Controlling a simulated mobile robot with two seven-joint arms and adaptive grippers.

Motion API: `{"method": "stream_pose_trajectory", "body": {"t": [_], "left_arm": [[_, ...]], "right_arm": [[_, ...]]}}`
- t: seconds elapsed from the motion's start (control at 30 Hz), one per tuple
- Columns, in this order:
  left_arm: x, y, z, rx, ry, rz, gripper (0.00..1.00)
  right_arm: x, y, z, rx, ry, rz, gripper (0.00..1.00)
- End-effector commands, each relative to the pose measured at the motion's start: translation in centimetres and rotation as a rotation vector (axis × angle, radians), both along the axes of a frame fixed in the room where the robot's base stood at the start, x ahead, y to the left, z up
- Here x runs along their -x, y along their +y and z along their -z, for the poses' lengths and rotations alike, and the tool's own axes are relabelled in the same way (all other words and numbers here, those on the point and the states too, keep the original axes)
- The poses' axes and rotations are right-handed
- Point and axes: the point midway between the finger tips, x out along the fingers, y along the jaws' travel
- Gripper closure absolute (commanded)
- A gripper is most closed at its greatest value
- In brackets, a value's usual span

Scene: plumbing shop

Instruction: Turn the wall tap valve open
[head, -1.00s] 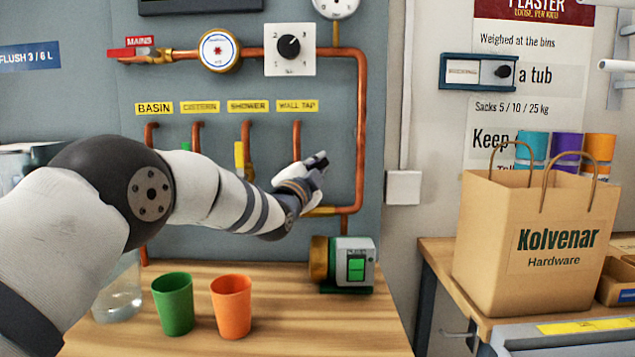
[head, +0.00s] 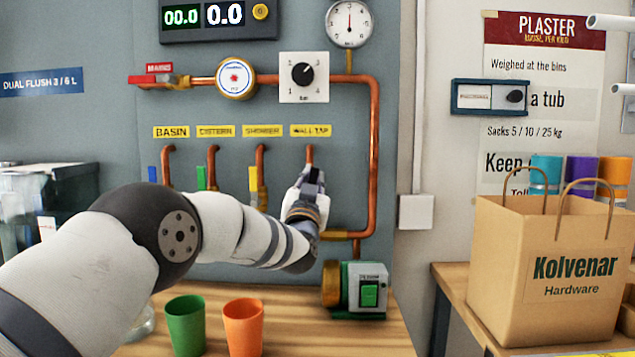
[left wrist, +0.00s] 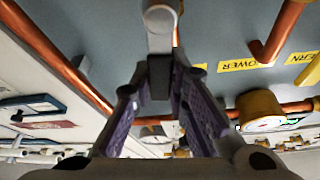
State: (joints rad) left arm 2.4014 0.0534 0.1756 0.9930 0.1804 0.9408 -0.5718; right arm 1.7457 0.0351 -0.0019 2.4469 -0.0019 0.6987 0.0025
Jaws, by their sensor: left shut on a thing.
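The wall tap pipe (head: 309,154) comes down the panel under the yellow WALL TAP label (head: 311,130). My left gripper (head: 312,178) is at its lower end, pointing up, and covers most of the valve there. In the left wrist view my left gripper (left wrist: 160,85) is shut on a light grey piece (left wrist: 160,35), which looks like the valve's lever. The lever's exact angle is hard to tell. My right gripper is not in view.
Basin, cistern and shower levers, blue, green and yellow (head: 253,180), hang close to the left. A copper pipe (head: 373,160) runs down on the right. A pump (head: 362,290), a green cup (head: 186,325) and an orange cup (head: 243,326) stand on the bench below.

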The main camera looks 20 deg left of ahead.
Motion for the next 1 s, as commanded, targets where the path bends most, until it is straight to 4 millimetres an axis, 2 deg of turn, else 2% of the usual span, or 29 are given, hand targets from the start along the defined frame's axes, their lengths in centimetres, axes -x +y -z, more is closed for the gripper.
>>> {"method": "stream_pose_trajectory", "body": {"t": [0.3, 0.77, 0.8, 0.87, 1.0], "left_arm": [[0.18, 0.56, -0.51, 0.076, -0.03, -0.002, 1.0], [0.2, 0.62, -0.57, 0.083, -0.033, -0.003, 1.0], [0.2, 0.63, -0.58, 0.083, -0.033, -0.003, 0.76], [0.2, 0.61, -0.52, 0.083, -0.032, -0.002, 0.64], [0.18, 0.56, -0.36, 0.082, -0.029, -0.001, 0.64]], "right_arm": [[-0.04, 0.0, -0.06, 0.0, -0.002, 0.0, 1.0], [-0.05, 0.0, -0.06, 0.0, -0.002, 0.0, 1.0], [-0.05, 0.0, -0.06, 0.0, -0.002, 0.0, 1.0], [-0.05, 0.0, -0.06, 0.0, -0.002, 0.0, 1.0], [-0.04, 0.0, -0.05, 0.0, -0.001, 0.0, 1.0]]}}
